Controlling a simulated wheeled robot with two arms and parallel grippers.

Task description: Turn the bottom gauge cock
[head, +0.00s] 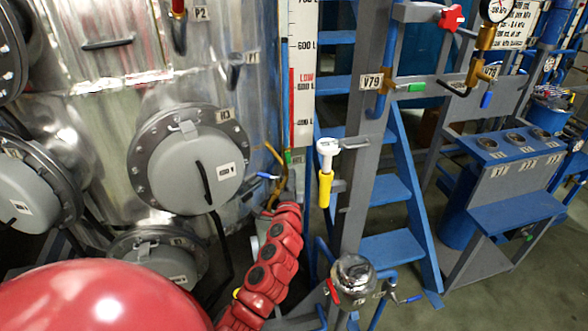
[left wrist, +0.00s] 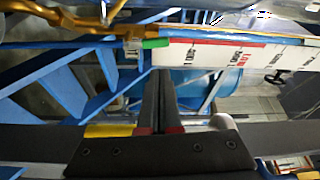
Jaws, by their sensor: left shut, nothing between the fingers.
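The bottom gauge cock has a small green handle (head: 288,157) just below the white level scale (head: 302,80). In the left wrist view the green handle (left wrist: 155,43) stands out from a brass fitting (left wrist: 132,33), in line with the scale. My left gripper shows in the left wrist view (left wrist: 160,75) with its black fingers shut together and empty. Its tips appear just beside the green handle; I cannot tell whether they touch it. In the head view my red arm reaches up toward the cock, and the fingers are not clear there. My right gripper is not in view.
A blue-handled lever (head: 265,176) sits left of the cock, near the vessel's round hatch (head: 187,160). Blue steps (head: 390,188) lie behind. Floor shows at lower right.

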